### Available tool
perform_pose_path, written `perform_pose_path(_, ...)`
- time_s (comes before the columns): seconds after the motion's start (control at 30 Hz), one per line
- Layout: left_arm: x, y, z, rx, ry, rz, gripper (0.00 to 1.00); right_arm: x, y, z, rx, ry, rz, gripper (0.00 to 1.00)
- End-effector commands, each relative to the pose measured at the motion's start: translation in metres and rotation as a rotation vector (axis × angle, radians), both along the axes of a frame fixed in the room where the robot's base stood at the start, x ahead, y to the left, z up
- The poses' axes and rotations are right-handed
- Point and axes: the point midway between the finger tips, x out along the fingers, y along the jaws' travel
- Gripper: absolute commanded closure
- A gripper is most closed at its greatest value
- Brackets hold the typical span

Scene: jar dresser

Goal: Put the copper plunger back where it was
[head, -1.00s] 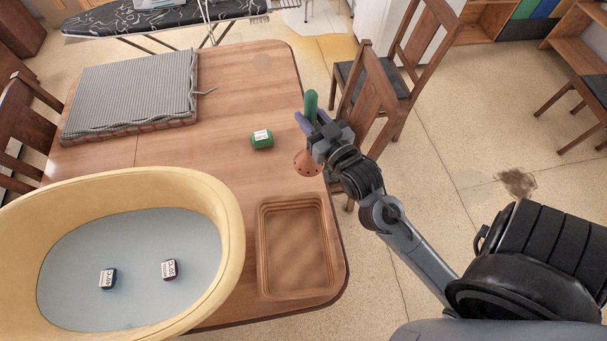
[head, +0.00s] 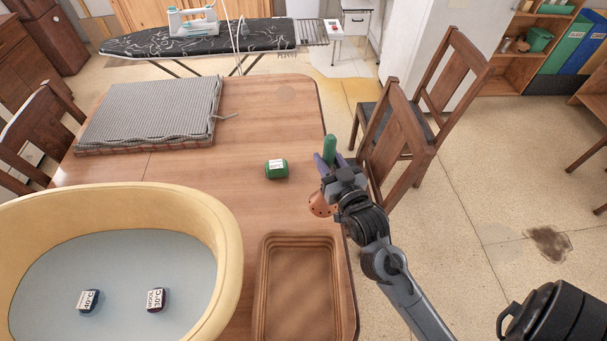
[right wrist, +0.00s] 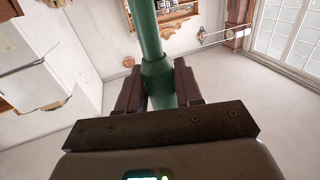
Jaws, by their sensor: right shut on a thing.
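The copper plunger has a copper-coloured, perforated bell (head: 320,205) and a green handle (head: 330,148). My right gripper (head: 330,165) is shut on the green handle, above the right edge of the wooden table (head: 200,160). The plunger is nearly upright, with its bell low beside the gripper. In the right wrist view the green handle (right wrist: 155,75) stands between the two fingers. Part of the bell is hidden behind the gripper. My left gripper is not in view.
A yellow tub (head: 225,230) with water and two labelled blocks stands at the front left. A green labelled block (head: 277,170) lies left of the plunger. An empty brown tray (head: 300,290) is at the front right. A striped pad (head: 150,112) lies at the back left. Chairs (head: 395,130) stand right of the table.

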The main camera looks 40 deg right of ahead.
Motion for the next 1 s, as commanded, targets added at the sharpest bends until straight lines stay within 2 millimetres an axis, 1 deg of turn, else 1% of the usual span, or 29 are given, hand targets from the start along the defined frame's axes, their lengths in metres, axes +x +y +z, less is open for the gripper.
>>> perform_pose_path(0.03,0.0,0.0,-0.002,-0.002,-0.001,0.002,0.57,0.011,0.003,-0.005,0.0,-0.005,0.001,0.95)
perform_pose_path(0.2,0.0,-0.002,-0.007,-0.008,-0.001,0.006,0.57,0.044,0.009,-0.025,0.0,-0.005,0.0,0.95)
perform_pose_path(0.3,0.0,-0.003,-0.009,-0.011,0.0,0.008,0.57,0.058,0.013,-0.035,0.0,-0.003,0.001,0.95)
perform_pose_path(0.4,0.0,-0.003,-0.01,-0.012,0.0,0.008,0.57,0.068,0.015,-0.04,0.0,-0.005,0.001,0.95)
perform_pose_path(0.5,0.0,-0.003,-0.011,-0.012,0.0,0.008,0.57,0.074,0.016,-0.043,0.0,-0.004,0.001,0.95)
perform_pose_path(0.67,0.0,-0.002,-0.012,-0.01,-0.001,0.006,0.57,0.076,0.016,-0.048,-0.001,-0.002,0.0,0.95)
perform_pose_path(0.77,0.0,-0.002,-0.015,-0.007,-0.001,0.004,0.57,0.075,0.016,-0.058,-0.002,-0.002,0.0,0.95)
perform_pose_path(0.9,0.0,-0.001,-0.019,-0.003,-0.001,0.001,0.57,0.075,0.016,-0.076,-0.001,-0.001,0.0,0.95)
perform_pose_path(1.0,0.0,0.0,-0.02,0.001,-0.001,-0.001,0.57,0.075,0.016,-0.084,-0.002,-0.003,0.0,0.95)
